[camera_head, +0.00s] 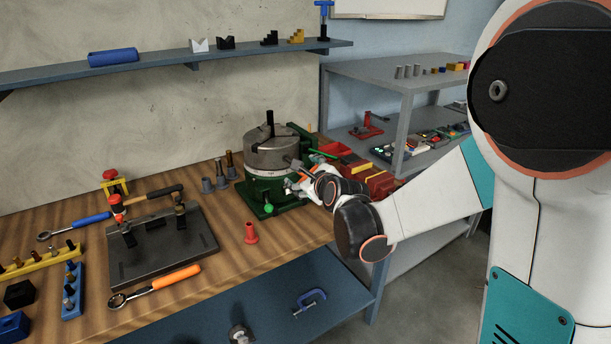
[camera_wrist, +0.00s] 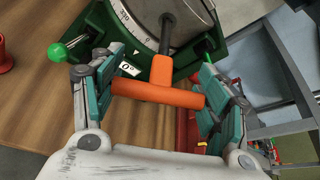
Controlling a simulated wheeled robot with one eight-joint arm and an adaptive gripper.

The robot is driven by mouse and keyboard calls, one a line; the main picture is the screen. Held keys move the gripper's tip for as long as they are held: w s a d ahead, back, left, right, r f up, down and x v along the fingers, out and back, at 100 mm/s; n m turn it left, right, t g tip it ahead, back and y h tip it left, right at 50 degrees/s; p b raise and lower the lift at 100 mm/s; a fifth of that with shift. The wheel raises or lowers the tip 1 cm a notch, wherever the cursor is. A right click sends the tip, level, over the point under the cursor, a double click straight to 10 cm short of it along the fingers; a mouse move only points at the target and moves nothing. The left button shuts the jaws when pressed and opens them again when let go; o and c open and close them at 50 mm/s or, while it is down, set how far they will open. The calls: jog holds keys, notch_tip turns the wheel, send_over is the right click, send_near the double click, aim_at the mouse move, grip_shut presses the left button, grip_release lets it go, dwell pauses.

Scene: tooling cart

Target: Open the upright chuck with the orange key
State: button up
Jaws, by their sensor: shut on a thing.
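The upright chuck (camera_head: 272,154) is a grey metal cylinder on a green rotary base (camera_head: 258,196) at the back of the wooden bench. In the wrist view the chuck (camera_wrist: 145,15) shows at the top, partly cut off. The orange T-handled key (camera_wrist: 161,82) has its dark shaft pointing at the chuck's side and meeting it; how deep it sits I cannot tell. My gripper (camera_wrist: 158,92) is shut on the key's orange crossbar, with a teal-padded finger at each end. In the head view my gripper (camera_head: 303,184) is at the chuck's right front side.
A green ball-ended handle (camera_wrist: 57,52) sticks out left of my gripper. A red flanged piece (camera_head: 250,233) stands in front of the base. A dark plate fixture (camera_head: 160,248) takes up the bench's left.

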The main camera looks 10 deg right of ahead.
jog(key=shift+s, duration=0.15)
jog(key=shift+s+d, duration=0.2)
jog(key=shift+s, duration=0.35)
jog(key=shift+s+d, duration=0.2)
jog(key=shift+s, duration=0.3)
jog(key=shift+d+m+g+y+b, duration=0.1)
jog(key=shift+m+g+y+b, duration=0.4)
jog(key=shift+m+y, duration=1.25)
jog(key=shift+a+m+g+y+b, duration=0.1)
jog(key=shift+m+y+b, duration=0.85)
jog(key=shift+m, duration=1.5)
jog(key=shift+d+m+g+y+b, duration=0.1)
jog(key=shift+m+g+y+b, duration=0.3)
jog(key=shift+m+y, duration=1.4)
jog(key=shift+w+a+m+h, duration=0.2)
jog(key=shift+w+m+h, duration=0.1)
jog(key=shift+w, duration=0.35)
